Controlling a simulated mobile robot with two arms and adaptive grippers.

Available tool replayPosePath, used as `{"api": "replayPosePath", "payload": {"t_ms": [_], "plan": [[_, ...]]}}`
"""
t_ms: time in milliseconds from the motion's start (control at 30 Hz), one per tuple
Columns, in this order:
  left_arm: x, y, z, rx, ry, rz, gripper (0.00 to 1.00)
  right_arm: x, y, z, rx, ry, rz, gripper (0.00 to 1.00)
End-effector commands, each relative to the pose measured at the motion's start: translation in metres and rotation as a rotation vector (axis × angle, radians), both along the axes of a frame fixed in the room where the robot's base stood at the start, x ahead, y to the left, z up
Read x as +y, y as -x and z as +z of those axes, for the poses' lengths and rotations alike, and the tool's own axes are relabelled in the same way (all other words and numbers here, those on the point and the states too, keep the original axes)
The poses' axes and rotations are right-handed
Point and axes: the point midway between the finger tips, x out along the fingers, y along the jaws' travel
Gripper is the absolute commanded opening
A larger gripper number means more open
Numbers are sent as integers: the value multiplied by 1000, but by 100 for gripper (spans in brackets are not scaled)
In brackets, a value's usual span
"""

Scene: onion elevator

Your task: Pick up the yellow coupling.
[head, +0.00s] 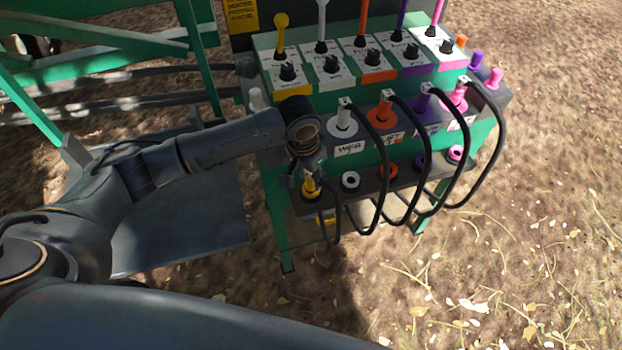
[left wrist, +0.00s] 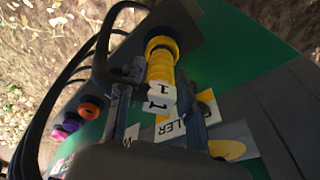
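The yellow coupling (head: 311,187) sits at the left end of the lower row on the green stand, with a black hose hanging from it. In the left wrist view the coupling (left wrist: 160,66) is a ribbed yellow cylinder with a white end marked 1. My left gripper (head: 308,178) is right at it. In the left wrist view the fingers of my left gripper (left wrist: 158,108) are apart, one on each side of the coupling's white end, with gaps showing. The upper yellow port is hidden behind my arm in the head view. My right gripper is not in view.
White (head: 343,120), orange (head: 383,113), purple (head: 424,103) and pink (head: 458,94) couplings with looping black hoses stand in the upper row to the right. Levers in several colours rise behind.

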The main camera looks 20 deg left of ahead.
Motion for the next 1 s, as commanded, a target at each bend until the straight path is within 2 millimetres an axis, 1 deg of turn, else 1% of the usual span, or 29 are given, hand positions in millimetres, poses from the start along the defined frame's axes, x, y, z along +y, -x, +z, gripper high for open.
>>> {"api": "replayPosePath", "payload": {"t_ms": [33, 133, 467, 567, 667, 800, 867, 1000], "plan": [[0, 0, 0, 0, 0, 0, 21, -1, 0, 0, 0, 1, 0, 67], [0, 0, 0, 0, 0, 0, 1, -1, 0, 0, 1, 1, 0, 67], [0, 0, 2, -2, 1, 0, 0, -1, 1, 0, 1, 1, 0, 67], [0, -1, 5, -2, 2, 0, 0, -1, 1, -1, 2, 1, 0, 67], [0, -1, 13, -3, 3, 0, 0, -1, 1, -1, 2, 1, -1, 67], [-1, -1, 34, -5, 3, -1, 0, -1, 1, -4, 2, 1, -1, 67], [-4, 8, 44, -3, 3, -3, 0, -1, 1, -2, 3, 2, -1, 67], [-12, 32, 74, -4, 3, -6, 0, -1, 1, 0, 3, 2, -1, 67]]}}
